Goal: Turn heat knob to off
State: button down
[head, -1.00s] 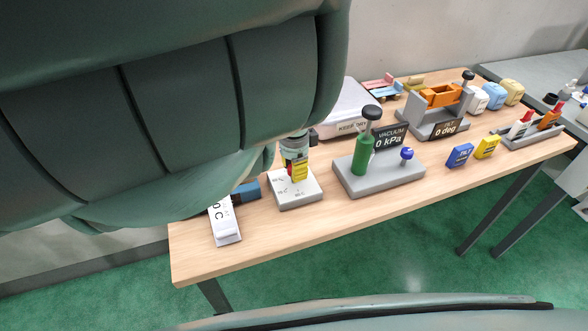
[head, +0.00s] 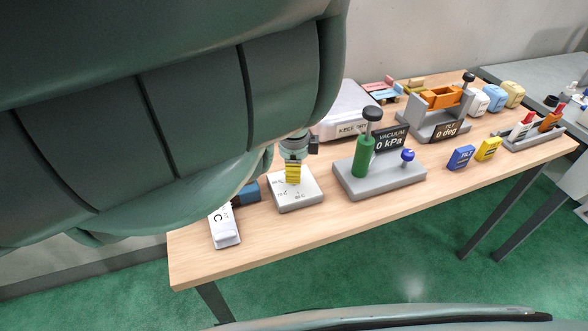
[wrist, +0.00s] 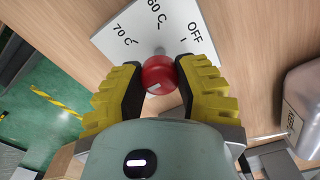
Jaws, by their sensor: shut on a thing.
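The heat knob (wrist: 159,74) is red and round with a white mark. In the wrist view it sits between the two yellow-and-black fingers of my gripper (wrist: 157,78), which is shut on it. The knob stands over a white dial plate (wrist: 112,38) marked 70 C, 60 C and OFF; OFF is at the upper right of the knob. Which label the knob points to is not clear. In the head view my gripper (head: 292,174) is over the dial plate (head: 300,198), and its fingers hide the knob.
A white display (head: 226,229) ending in C stands left of the dial, partly covered by my arm. A grey vacuum stand (head: 380,182) with a green cylinder is close on the right. Blue and yellow blocks and a tilt stand (head: 434,124) are farther right.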

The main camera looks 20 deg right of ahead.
jog(key=shift+w, duration=0.1)
jog(key=c, duration=0.6)
grip_release()
jog(key=shift+o, duration=0.2)
jog(key=shift+r, duration=0.1)
notch_tip(320, 180, up, 4)
jog(key=shift+a+r, duration=0.1)
jog(key=shift+r, duration=1.6)
